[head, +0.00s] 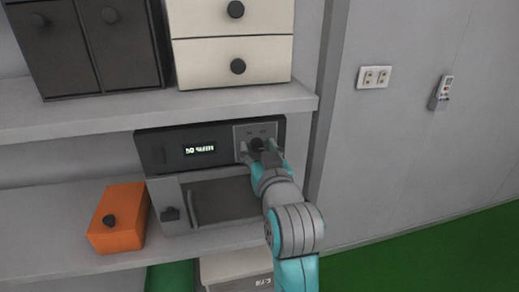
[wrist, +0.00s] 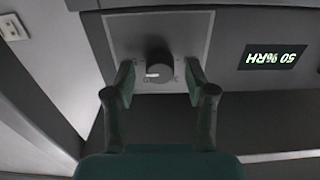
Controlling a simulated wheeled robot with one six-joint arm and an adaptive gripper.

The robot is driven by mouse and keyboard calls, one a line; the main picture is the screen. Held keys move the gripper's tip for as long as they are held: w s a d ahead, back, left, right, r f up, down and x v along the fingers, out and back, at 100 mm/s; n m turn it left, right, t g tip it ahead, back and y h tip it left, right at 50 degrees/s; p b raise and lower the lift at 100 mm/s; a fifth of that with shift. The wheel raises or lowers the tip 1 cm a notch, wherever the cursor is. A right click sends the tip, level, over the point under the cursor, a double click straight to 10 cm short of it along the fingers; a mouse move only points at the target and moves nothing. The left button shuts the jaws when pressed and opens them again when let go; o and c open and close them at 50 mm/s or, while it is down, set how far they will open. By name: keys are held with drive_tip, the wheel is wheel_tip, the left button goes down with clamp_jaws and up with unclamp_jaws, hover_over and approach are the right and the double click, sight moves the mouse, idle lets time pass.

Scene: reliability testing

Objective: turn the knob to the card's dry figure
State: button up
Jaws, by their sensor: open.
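The dark round knob (wrist: 160,66) sits on a grey plate (wrist: 119,27) in the wrist view, with a pale mark at its lower left. My gripper (wrist: 160,80) is open, one finger on each side of the knob, with small gaps; contact is not visible. In the head view the knob (head: 257,144) is partly covered by my gripper (head: 257,150). The lit display (wrist: 272,57) appears upside down in the wrist view and reads 50 %RH. It also shows in the head view (head: 200,149). I cannot make out a card with a dry figure.
The chamber's dark door (head: 222,199) is below the panel. An orange box (head: 123,208) with a black knob stands left on the lower shelf. Drawers (head: 232,60) stand above. A socket plate (head: 374,77) and a remote-like device (head: 441,93) hang on the right wall.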

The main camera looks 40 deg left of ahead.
clamp_jaws()
drive_tip(key=n, duration=1.1)
drive_tip(key=shift+s+a+f, duration=0.1)
idle(0.4)
drive_tip(key=shift+n, duration=0.5)
